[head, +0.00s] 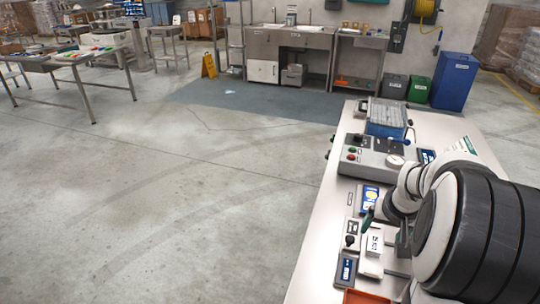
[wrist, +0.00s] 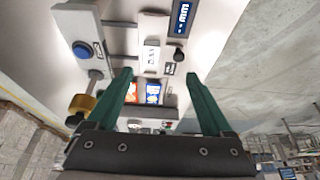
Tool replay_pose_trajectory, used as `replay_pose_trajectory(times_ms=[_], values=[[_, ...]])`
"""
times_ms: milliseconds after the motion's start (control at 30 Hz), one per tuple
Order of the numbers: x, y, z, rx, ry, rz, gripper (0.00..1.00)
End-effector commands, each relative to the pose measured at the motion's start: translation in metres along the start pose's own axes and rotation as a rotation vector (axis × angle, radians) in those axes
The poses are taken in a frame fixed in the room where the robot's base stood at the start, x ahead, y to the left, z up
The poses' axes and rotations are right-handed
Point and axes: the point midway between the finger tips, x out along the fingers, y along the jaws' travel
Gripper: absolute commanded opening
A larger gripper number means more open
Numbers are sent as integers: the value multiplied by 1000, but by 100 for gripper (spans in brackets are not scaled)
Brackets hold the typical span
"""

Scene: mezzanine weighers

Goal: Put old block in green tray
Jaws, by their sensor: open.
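A small white block (head: 375,243) with dark lettering stands on the white weigher at the front of the bench in the head view. It also shows in the wrist view (wrist: 152,56), above and between the fingers; the lettering is too small to read for certain. My gripper (wrist: 160,82) is open, its two green fingers apart with nothing held between them. In the head view the arm hides much of the gripper, beside the block. I cannot make out a green tray in either view.
An orange tray (head: 365,297) is cut off at the bottom edge. A grey machine with buttons and a gauge (head: 368,158) and a blue crate (head: 387,129) stand farther back on the bench. A small display unit (head: 346,268) is left of the block. Open floor lies left of the bench.

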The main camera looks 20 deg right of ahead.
Motion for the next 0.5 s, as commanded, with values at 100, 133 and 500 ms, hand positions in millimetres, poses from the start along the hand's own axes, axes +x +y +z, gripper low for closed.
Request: replay_pose_trajectory(times_ms=[100,133,500], values=[[8,23,-9,10,20,24,85],[9,23,-9,9,21,24,85],[93,22,-8,10,14,21,85]])
